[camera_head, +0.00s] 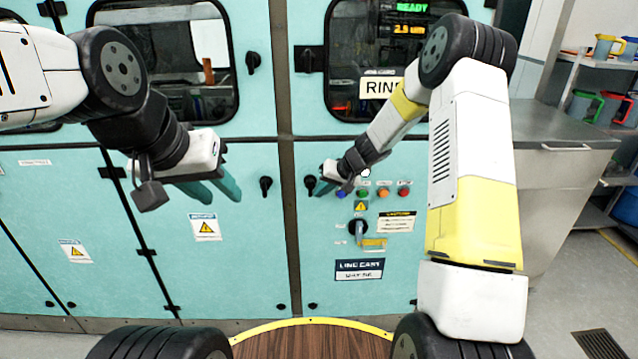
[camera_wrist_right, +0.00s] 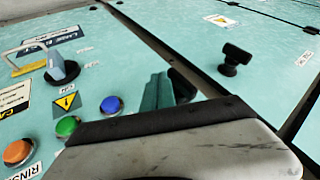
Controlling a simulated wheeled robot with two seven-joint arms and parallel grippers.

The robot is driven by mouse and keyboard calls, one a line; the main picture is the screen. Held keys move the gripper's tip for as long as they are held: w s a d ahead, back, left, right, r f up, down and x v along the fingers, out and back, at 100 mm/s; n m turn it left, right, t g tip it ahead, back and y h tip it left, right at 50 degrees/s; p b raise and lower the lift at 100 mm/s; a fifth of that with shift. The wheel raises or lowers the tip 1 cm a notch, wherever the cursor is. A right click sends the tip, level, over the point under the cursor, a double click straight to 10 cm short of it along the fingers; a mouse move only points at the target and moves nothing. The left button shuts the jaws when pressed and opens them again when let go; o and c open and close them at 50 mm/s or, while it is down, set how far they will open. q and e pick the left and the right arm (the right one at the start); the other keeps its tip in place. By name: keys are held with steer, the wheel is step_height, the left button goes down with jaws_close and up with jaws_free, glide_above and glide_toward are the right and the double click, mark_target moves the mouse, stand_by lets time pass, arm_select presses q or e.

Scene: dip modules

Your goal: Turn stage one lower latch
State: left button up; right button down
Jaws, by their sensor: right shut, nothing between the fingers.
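Two black lower latches sit on the teal panels on either side of the grey seam. The one left of the seam (camera_head: 266,187) also shows in the right wrist view (camera_wrist_right: 234,58), clear of my grippers. The one right of the seam (camera_head: 310,184) is beside my right gripper (camera_head: 322,189). In the right wrist view, my teal right fingertips (camera_wrist_right: 158,92) are shut and empty, close to that latch (camera_wrist_right: 184,86), which is partly hidden. I cannot tell whether they touch. My left gripper (camera_head: 226,196) is open and empty in front of the left panel.
Upper latches (camera_head: 252,62) (camera_head: 308,59) sit beside the windows. A metal counter (camera_head: 560,135) stands at the right.

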mark_target(309, 199)
steer(key=shift+f+y, duration=0.25)
steer(key=shift+y, duration=0.45)
steer(key=a+m+t+y, duration=0.1)
steer(key=m+y, duration=0.1)
steer(key=y, duration=0.2)
steer(key=a+f+m+t+y, duration=0.1)
steer(key=t+y, duration=0.1)
steer(key=y, duration=0.2)
steer(key=a+f+m+t+y, duration=0.1)
steer(key=m+y, duration=0.1)
steer(key=y, duration=0.2)
steer(key=shift+a+f+m+t+y, duration=0.2)
steer(key=shift+m+t+y, duration=0.1)
steer(key=shift+y, duration=0.1)
steer(key=shift+a, duration=0.2)
stand_by(0.4)
stand_by(0.3)
